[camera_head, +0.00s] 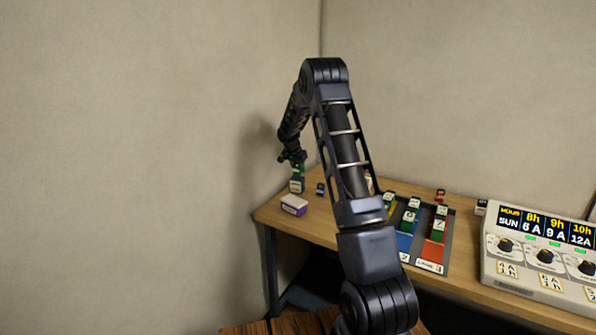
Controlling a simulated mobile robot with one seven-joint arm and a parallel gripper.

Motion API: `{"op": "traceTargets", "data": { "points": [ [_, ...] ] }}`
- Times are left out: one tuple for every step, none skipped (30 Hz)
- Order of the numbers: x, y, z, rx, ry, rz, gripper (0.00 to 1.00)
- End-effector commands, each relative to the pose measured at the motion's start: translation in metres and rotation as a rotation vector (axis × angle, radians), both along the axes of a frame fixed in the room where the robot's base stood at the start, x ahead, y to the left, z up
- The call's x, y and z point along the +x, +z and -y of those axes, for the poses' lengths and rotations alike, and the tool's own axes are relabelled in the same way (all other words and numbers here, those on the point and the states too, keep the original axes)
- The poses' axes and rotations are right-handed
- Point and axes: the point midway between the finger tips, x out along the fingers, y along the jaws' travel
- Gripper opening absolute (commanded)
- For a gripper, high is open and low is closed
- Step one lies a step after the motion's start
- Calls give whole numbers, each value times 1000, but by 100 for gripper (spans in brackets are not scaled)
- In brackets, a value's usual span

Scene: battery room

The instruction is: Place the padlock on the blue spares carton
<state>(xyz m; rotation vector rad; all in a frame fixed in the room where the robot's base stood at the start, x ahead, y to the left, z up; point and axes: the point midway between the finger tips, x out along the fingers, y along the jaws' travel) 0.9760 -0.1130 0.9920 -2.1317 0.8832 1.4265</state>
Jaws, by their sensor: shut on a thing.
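My gripper (293,160) is at the far left end of the desk, pointing down. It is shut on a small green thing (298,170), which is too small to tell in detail. Directly below it is a small dark block with a pale label (297,186); I cannot tell whether the two touch. A white-topped carton with a purple side (293,205) lies in front of that block, near the desk's left edge. A small dark blue item (320,188) stands to the right of the block. I cannot clearly make out a padlock or a blue carton.
The wooden desk (270,212) stands against the walls. A tray with coloured lanes (445,262) holds several labelled blocks. A small red item (440,195) stands behind it. A control panel with knobs (540,260) stands at right. My arm hides the desk's middle.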

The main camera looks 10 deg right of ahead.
Motion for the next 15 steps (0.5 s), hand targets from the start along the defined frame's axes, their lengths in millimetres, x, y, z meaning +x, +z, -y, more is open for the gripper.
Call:
{"op": "traceTargets", "data": {
  "points": [
    [0, -7, 0, 0, 1, -2, 11],
    [0, -10, 0, -1, 1, -1, 11],
    [0, -12, 0, 0, 1, 0, 11],
    [0, -13, 0, -1, 0, 1, 11],
    [0, -13, 0, 0, 0, 1, 11],
    [0, -13, 0, 0, 0, 1, 11],
    [0, -12, 0, 0, 0, 1, 11],
    [0, -12, 0, 0, 0, 1, 11],
    [0, -12, 0, 0, 0, 1, 11],
    [0, -12, 0, 0, 0, 1, 11],
    [0, -13, 0, 0, 0, 1, 11],
    [0, -13, 0, 0, 0, 1, 11],
    [0, -14, 0, -1, 0, 1, 11],
    [0, -15, 0, -1, 0, 1, 11],
    [0, -15, 0, 0, 0, 0, 38]
  ]
}}
